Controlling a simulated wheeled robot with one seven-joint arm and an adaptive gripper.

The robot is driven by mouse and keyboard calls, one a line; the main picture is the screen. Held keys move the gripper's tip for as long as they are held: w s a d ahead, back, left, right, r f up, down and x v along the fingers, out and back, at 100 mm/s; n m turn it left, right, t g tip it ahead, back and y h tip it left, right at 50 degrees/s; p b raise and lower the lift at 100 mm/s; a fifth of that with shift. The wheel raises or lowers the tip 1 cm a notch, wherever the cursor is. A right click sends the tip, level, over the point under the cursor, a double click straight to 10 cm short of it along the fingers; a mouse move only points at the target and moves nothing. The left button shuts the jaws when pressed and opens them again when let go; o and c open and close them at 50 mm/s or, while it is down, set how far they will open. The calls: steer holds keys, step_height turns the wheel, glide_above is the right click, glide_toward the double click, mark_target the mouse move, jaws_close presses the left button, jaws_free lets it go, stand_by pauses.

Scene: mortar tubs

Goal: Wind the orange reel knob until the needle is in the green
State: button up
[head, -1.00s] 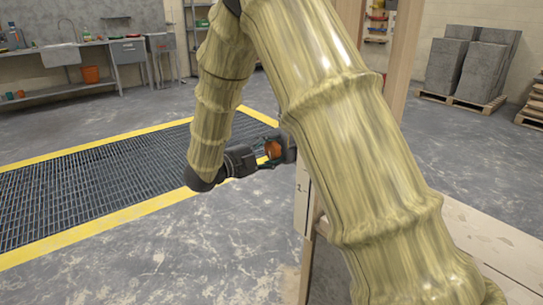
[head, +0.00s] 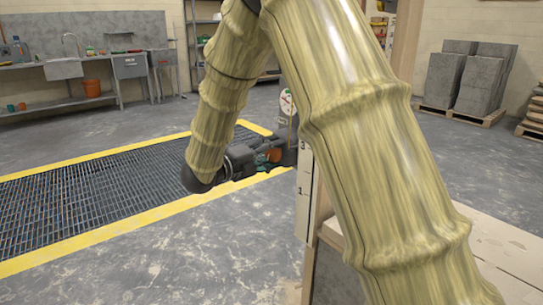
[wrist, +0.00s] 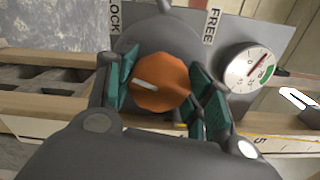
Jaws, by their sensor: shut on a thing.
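The orange reel knob (wrist: 160,85) sits between the green-padded fingers of my gripper (wrist: 165,92) in the wrist view. The fingers are shut on it from both sides, and a pale mark on its face points left. The knob also shows as a small orange patch in the head view (head: 275,155), partly hidden by my gripper (head: 262,160). A round white gauge (wrist: 247,68) with a green patch at its lower right stands right of the knob. The gauge also shows above my gripper in the head view (head: 287,102).
A grey plate (wrist: 285,38) behind the knob bears the words LOCK and FREE. A wooden rail (wrist: 45,85) and a numbered strip (head: 304,190) are close by. A yellow-edged floor grate (head: 90,205) lies left. My arm hides much of the bench (head: 490,245).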

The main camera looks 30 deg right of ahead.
steer(key=shift+f, duration=0.1)
steer(key=o, duration=1)
steer(key=shift+o, duration=0.2)
steer(key=shift+a, duration=0.15)
steer(key=s+a, duration=0.1)
steer(key=a, duration=1)
steer(key=shift+a, duration=0.4)
